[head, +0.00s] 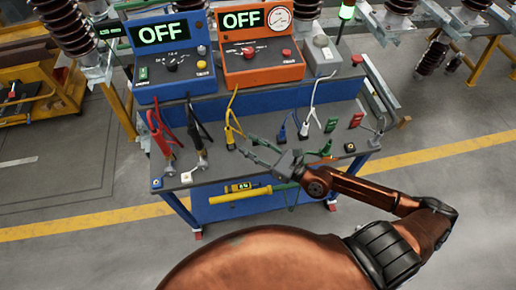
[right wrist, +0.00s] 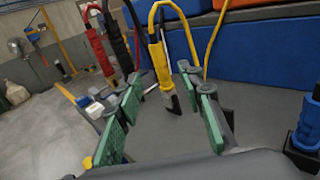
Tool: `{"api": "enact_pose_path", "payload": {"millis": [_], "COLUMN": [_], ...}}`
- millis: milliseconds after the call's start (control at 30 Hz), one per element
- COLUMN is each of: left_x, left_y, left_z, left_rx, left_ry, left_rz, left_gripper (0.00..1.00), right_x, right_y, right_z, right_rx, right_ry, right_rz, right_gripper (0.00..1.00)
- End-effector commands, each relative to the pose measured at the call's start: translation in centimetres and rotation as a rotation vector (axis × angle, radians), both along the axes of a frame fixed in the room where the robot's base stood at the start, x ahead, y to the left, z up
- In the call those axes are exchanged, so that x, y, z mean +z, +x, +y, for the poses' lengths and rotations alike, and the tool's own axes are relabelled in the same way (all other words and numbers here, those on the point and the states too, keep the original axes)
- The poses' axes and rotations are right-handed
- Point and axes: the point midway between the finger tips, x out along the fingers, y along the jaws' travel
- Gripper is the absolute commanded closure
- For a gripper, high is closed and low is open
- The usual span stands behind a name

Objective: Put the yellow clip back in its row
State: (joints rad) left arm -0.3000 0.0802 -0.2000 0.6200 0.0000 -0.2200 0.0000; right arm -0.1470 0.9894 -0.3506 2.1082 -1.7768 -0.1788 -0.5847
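The yellow clip (head: 230,137) stands roughly upright on the grey bench top, with its yellow cable looping up behind it. In the right wrist view the yellow clip (right wrist: 160,65) has a dark, metal-tipped lower end and shows beyond the gap between my fingers. My right gripper (head: 260,151) is just to the right of the clip in the head view. In the right wrist view my right gripper (right wrist: 163,112) is open, its green pads apart with nothing between them. My left gripper is not in view.
Blue (head: 282,133) and white (head: 304,130) clips stand right. A blue box (head: 172,62) and an orange box (head: 256,56), both reading OFF, stand behind. A yellow tool (head: 240,195) hangs at the bench front.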

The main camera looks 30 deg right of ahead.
Motion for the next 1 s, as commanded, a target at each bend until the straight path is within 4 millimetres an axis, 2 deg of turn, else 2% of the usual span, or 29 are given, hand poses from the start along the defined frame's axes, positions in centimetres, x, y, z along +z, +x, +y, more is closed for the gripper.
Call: {"api": "enact_pose_path", "payload": {"millis": [100, 300, 1000], "left_x": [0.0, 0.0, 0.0], "left_y": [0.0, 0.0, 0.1], "left_z": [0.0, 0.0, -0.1], "left_rx": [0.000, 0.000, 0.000], "left_ry": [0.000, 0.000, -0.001], "left_rz": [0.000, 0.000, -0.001], "left_gripper": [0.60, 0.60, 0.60], "right_x": [-0.1, 0.0, 0.1], "right_y": [-1.3, -2.4, -2.5], "right_z": [-0.7, -1.2, -1.3], "right_rx": [0.002, 0.002, 0.002], "right_ry": [-0.005, -0.001, 0.000], "right_rz": [0.001, 0.000, -0.001], "right_gripper": [0.65, 0.65, 0.65]}}
